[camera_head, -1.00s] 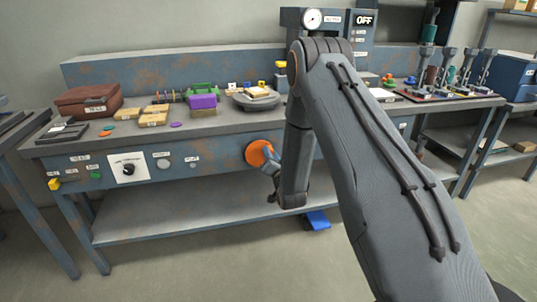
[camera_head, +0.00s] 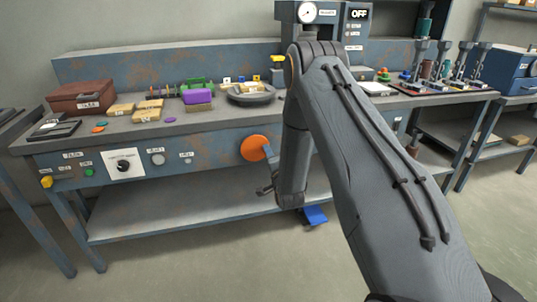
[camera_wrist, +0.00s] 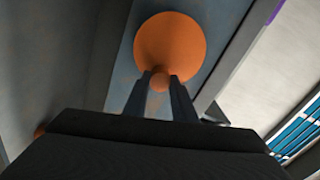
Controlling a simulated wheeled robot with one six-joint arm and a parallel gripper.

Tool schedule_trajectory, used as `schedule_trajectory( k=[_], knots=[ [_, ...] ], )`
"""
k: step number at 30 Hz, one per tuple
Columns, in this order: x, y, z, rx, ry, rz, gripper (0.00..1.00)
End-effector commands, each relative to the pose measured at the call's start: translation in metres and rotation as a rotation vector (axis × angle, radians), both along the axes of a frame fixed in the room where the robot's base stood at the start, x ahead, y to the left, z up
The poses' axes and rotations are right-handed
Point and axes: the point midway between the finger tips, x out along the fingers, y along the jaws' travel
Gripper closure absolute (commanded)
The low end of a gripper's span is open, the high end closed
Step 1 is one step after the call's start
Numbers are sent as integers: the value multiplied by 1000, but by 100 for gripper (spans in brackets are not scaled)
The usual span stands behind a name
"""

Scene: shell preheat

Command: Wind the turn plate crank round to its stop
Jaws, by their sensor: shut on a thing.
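The turn plate crank (camera_head: 254,148) is an orange disc on the front panel of the bench, and it fills the upper middle of the wrist view (camera_wrist: 172,45). A small orange knob (camera_wrist: 159,82) stands out near the disc's lower rim. My gripper (camera_wrist: 160,88) has one dark finger on each side of this knob and is shut on it. In the head view my forearm hides most of the gripper to the right of the disc. The round grey turn plate (camera_head: 252,98) lies on the bench top above the crank, with a pale piece on it.
The bench top (camera_head: 215,119) holds a brown case (camera_head: 80,96), tan blocks (camera_head: 148,108) and a purple block (camera_head: 198,96) left of the plate. A gauge unit showing OFF (camera_head: 327,17) stands behind my arm. A blue pedal (camera_head: 315,215) is on the floor below.

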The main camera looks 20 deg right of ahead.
Motion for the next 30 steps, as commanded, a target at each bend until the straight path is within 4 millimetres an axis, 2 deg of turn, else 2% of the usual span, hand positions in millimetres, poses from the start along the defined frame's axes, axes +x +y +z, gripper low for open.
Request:
schedule_trajectory(
  k=[14, 15, 17, 26, 30],
  knots=[
    [-1, 0, -3, 12, 4, 0, 98],
    [-1, 0, -3, 12, 4, 0, 69],
    [-1, 0, -2, 11, 4, 0, 59],
    [-1, 0, -1, 11, 2, 0, 57],
    [-11, 0, -1, 11, 2, 0, 57]
  ],
)
